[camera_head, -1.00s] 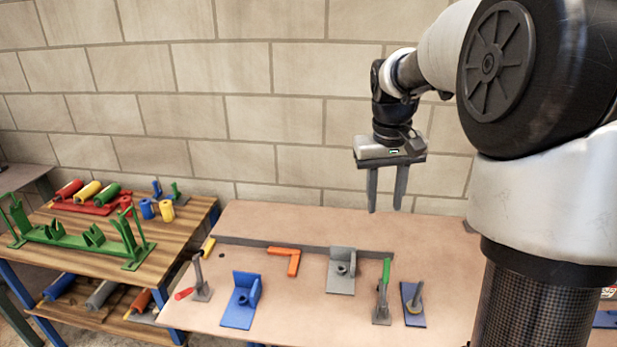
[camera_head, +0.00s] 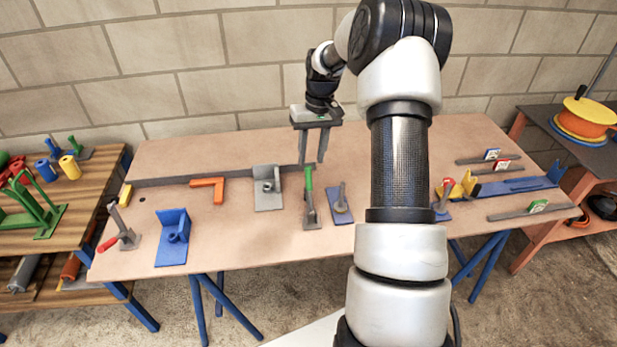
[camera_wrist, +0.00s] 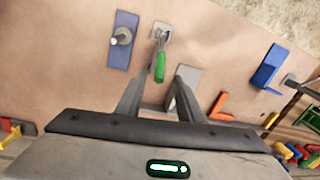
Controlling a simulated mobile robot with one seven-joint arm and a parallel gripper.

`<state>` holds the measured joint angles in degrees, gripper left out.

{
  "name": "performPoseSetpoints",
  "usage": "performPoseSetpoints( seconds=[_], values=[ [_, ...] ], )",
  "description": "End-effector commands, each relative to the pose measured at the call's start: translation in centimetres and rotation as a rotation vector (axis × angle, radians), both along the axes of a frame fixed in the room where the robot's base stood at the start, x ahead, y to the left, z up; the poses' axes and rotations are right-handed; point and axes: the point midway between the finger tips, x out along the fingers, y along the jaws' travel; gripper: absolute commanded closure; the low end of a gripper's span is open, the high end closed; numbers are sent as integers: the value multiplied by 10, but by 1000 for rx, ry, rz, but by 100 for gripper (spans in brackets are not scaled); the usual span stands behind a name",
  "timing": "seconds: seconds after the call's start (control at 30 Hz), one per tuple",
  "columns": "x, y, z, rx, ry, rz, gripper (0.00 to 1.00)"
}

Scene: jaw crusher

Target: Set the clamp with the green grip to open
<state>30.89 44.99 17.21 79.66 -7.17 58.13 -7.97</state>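The clamp with the green grip (camera_head: 311,199) stands on the table, on a grey base plate. Its green grip points up in the head view. In the wrist view the green grip (camera_wrist: 160,67) lies just ahead of my fingers, left of the middle. My gripper (camera_head: 312,163) hangs above and behind the clamp, with its two fingers apart and nothing between them. In the wrist view my gripper (camera_wrist: 168,100) shows both fingers spread. I cannot tell whether the fingers are clear of the grip in depth.
A blue plate with a post (camera_head: 341,206) stands close right of the clamp. A grey bracket (camera_head: 268,190) stands close left. An orange angle (camera_head: 208,186), a blue bracket (camera_head: 172,240) and a red-gripped clamp (camera_head: 120,232) lie further left. Bare tabletop (camera_head: 260,233) is in front.

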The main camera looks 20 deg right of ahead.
Motion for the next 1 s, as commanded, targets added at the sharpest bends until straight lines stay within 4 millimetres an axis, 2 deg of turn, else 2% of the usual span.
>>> performPoseSetpoints(
  seconds=[0.03,0.2,0.4,0.57,0.83,1.0],
  values=[
    [-1,2,-13,2,4,1,66],
    [0,6,-48,2,3,0,66],
    [1,9,-74,1,1,0,66],
    [1,9,-83,0,1,0,66],
    [1,9,-83,0,0,0,66],
    [1,9,-83,0,0,0,95]
  ],
)
